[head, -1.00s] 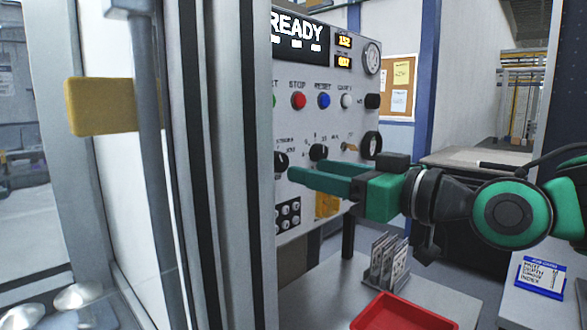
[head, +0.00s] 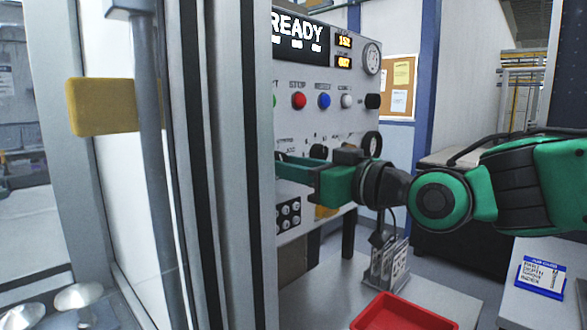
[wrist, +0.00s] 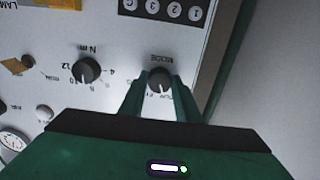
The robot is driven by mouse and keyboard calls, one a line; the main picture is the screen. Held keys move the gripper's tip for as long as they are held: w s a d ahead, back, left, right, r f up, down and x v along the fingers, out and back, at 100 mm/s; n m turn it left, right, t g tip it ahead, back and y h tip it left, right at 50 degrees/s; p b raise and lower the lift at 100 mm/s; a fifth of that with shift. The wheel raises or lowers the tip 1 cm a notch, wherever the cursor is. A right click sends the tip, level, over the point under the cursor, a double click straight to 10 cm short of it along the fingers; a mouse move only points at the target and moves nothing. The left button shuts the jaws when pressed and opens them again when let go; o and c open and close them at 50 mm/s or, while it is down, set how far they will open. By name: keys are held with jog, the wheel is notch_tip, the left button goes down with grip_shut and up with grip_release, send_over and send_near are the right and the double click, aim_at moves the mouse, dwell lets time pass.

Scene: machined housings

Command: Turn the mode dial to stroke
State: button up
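The mode dial (wrist: 158,80) is a dark round knob under the label MODE in the wrist view, where the panel appears upside down. My gripper (wrist: 162,95) has its two green fingers on either side of the dial, with the dial between their tips. Whether the fingers touch it, I cannot tell. In the head view my gripper (head: 292,162) reaches left to the panel, and its fingertips and the dial are hidden behind the grey door frame. The panel (head: 350,105) is light grey with a READY display.
A second dark dial (wrist: 87,71) marked Nm sits beside the mode dial. Red (head: 299,101) and blue (head: 324,101) buttons are above my gripper. The grey door frame (head: 235,180) stands close on the left. A red tray (head: 400,312) lies below on the table.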

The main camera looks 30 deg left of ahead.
jog(key=shift+w+d+m, duration=0.1)
jog(key=shift+w+m, duration=0.15)
jog(key=shift+m, duration=0.15)
jog(key=m, duration=0.7)
jog(key=shift+w+d+m, duration=0.1)
jog(key=shift+m, duration=0.6)
jog(key=o, duration=0.9)
jog(key=shift+o, duration=0.9)
jog(key=v, duration=1.1)
